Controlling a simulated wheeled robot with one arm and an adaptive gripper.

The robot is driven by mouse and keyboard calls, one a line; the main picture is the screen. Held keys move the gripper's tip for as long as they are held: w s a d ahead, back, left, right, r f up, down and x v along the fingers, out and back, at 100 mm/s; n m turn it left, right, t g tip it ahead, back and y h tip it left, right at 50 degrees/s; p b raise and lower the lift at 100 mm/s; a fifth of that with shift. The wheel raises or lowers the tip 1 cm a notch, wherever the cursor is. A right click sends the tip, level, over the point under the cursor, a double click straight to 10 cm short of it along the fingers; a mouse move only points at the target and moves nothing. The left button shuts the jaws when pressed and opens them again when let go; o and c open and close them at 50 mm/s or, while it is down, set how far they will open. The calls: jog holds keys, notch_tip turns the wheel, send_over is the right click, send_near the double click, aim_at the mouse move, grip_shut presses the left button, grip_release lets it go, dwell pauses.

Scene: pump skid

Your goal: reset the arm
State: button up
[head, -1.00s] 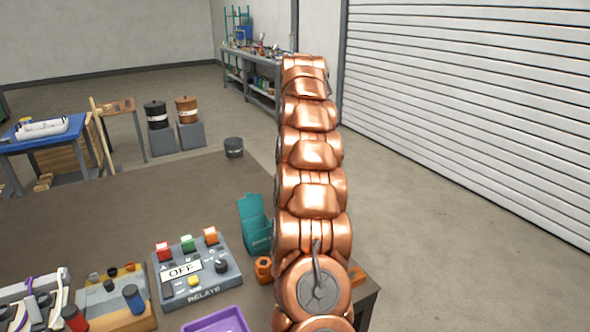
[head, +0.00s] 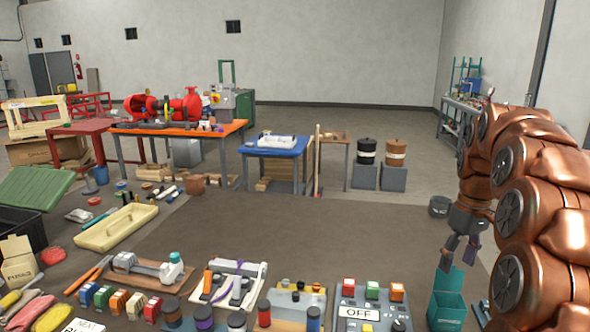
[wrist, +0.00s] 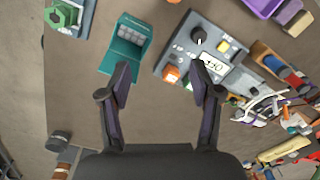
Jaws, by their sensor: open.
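My arm is copper-coloured and stands at the right of the head view, bent over so that my gripper (head: 460,250) hangs down above the right part of the brown table (head: 300,215). In the wrist view my gripper (wrist: 160,85) has its two dark fingers spread apart with nothing between them. A teal open box (wrist: 128,45) lies just beyond the left fingertip in the wrist view. In the head view the teal box (head: 447,300) is below my gripper.
A black canister (head: 439,206) stands near my gripper. The table's middle is clear. Workbenches, one with a red pump (head: 187,106), stand behind.

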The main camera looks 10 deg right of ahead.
jog(key=s+a+p, duration=0.2)
jog(key=s+a, duration=1)
jog(key=a, duration=0.4)
jog(key=s+a+f+m+p, duration=0.1)
jog(key=s+a+f, duration=0.2)
jog(key=s, duration=0.6)
jog(key=s+a+f+m+g+p, duration=0.1)
jog(key=s+a+f, duration=0.3)
jog(key=s, duration=0.4)
jog(key=shift+s+m+h, duration=0.3)
jog(key=shift+s, duration=0.05)
